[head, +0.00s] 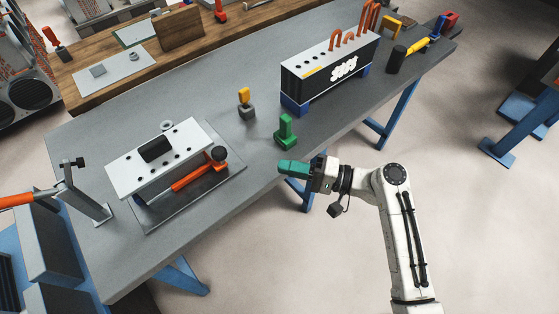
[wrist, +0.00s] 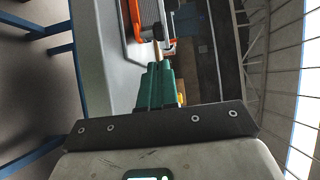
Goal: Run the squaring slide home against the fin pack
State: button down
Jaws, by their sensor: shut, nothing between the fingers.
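I take these for the fin pack and squaring slide, but cannot be sure which part is which. My gripper (head: 282,167) has green fingers, shut and empty, over the table's front edge, right of and apart from the knob. In the wrist view the shut fingers (wrist: 156,66) point toward the orange part (wrist: 133,18).
A green block (head: 286,132) stands just behind my gripper, with a yellow-topped piece (head: 245,102) beyond it. A lever stand (head: 85,195) is at the left. Table between gripper and base plate is clear.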

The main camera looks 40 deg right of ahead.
jog(key=p, duration=0.2)
send_near(227, 156)
jog(key=x, duration=0.5)
jog(key=shift+w+r, duration=0.1)
jog(key=shift+r, duration=0.05)
jog(key=shift+x, duration=0.9)
